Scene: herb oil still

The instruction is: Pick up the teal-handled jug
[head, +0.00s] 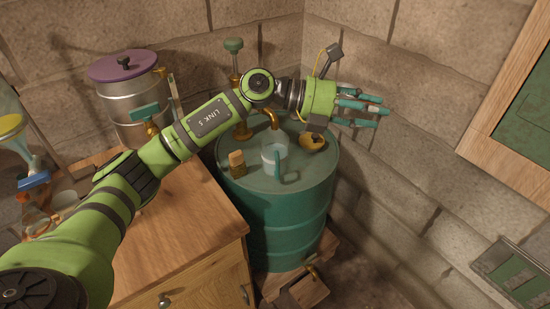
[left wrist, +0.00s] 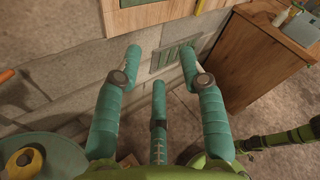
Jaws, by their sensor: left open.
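The jug (head: 274,153) is clear with a teal handle and stands upright on top of the teal drum (head: 280,215), below the brass spout. Its handle faces the front of the drum. My left gripper (head: 384,111) is open and empty, to the right of the jug and higher, beyond the drum's right edge. In the left wrist view its teal fingers (left wrist: 160,58) are spread, with nothing between them. The jug does not show in the left wrist view. My right gripper is not in view.
A small cork-coloured block (head: 237,163) stands left of the jug, and a yellow ring-like object (head: 312,143) lies to its right. A metal pot with a purple lid (head: 123,66) stands behind my left arm. The wooden cabinet (head: 190,230) is at the drum's left.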

